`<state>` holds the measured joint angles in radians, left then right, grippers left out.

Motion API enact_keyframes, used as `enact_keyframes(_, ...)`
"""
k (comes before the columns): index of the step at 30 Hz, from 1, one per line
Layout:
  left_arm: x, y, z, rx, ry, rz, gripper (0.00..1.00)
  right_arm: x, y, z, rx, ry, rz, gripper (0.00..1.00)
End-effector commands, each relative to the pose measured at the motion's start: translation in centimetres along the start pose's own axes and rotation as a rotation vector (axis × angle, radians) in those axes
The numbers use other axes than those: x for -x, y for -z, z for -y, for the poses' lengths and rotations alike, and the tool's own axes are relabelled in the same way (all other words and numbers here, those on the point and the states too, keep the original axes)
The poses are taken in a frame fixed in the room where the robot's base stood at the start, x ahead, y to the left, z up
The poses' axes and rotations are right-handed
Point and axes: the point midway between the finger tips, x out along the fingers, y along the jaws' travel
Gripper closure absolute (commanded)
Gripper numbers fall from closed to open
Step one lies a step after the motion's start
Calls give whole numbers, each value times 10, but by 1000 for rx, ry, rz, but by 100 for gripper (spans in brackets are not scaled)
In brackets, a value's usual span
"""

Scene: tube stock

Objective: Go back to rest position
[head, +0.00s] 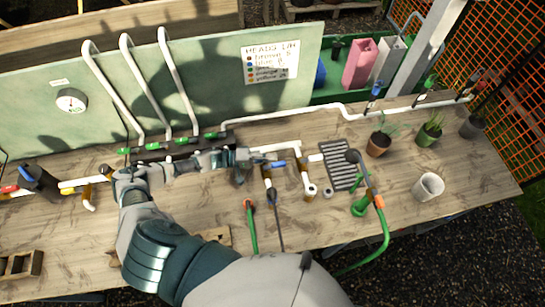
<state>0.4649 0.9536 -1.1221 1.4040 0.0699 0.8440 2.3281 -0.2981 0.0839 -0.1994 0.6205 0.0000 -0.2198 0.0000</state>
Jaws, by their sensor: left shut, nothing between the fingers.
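My left gripper (258,157) is over the middle of the wooden bench (330,222), close to the row of pipe fittings. My left arm bends across the lower middle of the head view, and its forearm points right. The fingers are small in the picture and look closed, with nothing seen held in them. White pipe pieces and a blue valve handle (278,164) are right by the fingertips; I cannot tell whether they touch. My right gripper is not in view.
A green panel (215,85) with white bent pipes and a gauge (71,100) stands behind the bench. A grey drain grate (340,165), a green hose (384,235), a white cup (428,187) and potted plants (379,143) are to the right. Wooden blocks (20,265) lie at the lower left.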

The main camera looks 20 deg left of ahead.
Motion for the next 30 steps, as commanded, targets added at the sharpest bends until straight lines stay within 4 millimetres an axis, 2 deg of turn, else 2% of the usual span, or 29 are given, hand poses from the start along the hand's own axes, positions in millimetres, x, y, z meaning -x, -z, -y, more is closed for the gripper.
enact_keyframes(5,14,0,0,-1,3,-1,100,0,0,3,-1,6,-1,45)
enact_keyframes(12,56,1,1,0,4,-1,100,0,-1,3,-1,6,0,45)
enact_keyframes(17,74,2,2,2,0,-1,100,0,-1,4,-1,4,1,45)
enact_keyframes(26,77,2,2,7,-3,0,100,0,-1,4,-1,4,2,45)
enact_keyframes(30,68,-9,-2,61,-31,8,100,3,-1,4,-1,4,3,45)
